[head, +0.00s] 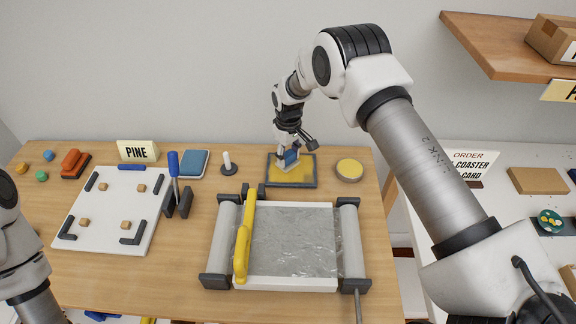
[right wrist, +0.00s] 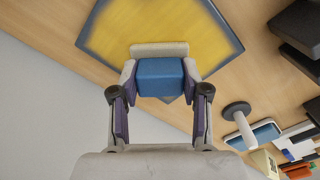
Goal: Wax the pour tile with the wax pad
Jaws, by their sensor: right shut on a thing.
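My right gripper (head: 288,157) is shut on the wax pad (right wrist: 160,78), a blue block with a pale strip along one side, held between both fingers in the right wrist view. In the head view the pad (head: 292,156) is over the back part of the pour tile (head: 268,184), a dark square. A yellow layer covers most of the tile's face, with soft edges and a dark border; the tile also shows in the right wrist view (right wrist: 88,40). I cannot tell whether the pad touches it. Of my left arm only links show at the left edge; its gripper is out of view.
A round yellow-topped tin (head: 349,169) stands right of the tile. A white-handled stamp-like tool (head: 228,164) and a blue block (head: 194,163) are to its left. In front lies a film-covered frame (head: 290,284) with a yellow-handled tool (head: 243,250). Bare wood shows at front left.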

